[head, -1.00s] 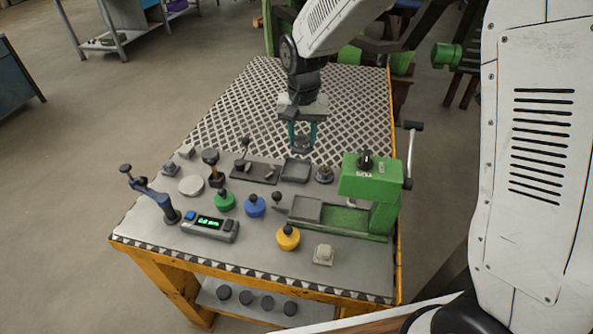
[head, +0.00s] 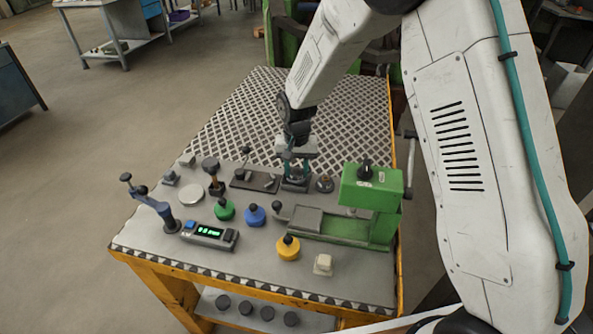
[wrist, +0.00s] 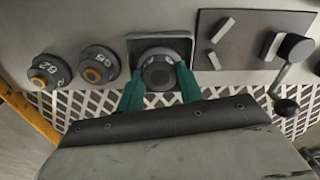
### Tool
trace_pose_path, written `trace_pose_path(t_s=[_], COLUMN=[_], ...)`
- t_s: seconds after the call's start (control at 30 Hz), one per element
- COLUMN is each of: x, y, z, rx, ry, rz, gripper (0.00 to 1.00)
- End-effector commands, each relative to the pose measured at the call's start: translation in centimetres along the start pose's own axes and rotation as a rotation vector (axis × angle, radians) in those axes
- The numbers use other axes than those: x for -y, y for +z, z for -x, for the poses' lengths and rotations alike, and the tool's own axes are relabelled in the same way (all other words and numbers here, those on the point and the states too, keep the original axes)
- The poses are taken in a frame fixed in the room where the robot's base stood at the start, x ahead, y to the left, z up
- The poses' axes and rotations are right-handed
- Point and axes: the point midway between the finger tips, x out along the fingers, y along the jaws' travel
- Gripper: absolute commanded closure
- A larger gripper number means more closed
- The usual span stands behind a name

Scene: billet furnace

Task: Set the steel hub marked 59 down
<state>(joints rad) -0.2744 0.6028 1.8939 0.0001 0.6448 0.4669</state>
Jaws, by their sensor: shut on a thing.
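My gripper (head: 294,172) is shut on a dark round steel hub (wrist: 158,72), with one teal finger on each side. In the wrist view the hub sits within the outline of a small square grey tray (wrist: 133,42). I cannot tell whether it touches the tray floor, and no number on it is readable. In the head view the tray (head: 290,188) lies under the gripper, and the fingers mostly hide the hub. Two similar hubs with bronze centres stand beside the tray in the wrist view, one at the edge (wrist: 48,72) and one nearer (wrist: 98,65).
A green press (head: 372,190) stands right of the tray. A dark plate with small blocks (head: 254,181) lies left of it. Green (head: 225,211), blue (head: 255,216) and yellow (head: 288,249) knobbed weights stand in front. The patterned rear of the table is clear.

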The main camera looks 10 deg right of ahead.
Motion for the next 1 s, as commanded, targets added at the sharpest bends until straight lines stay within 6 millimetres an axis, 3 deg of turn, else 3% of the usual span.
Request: trace_pose_path(t_s=[0.1,0.4,0.43,0.47,0.77,1.0], x=[0.0,0.0,0.0,0.0,0.0,0.0], y=[0.0,0.0,0.0,0.0,0.0,-0.1], z=[-0.9,-1.1,-1.2,-1.2,-1.0,2.1], rx=[-0.001,-0.001,0.0,0.0,-0.001,-0.004], ry=[0.0,0.0,0.0,0.0,0.0,-0.002], rz=[0.0,0.0,0.0,0.0,0.0,0.0], gripper=[1.0,1.0,0.61,0.55,0.55,0.55])
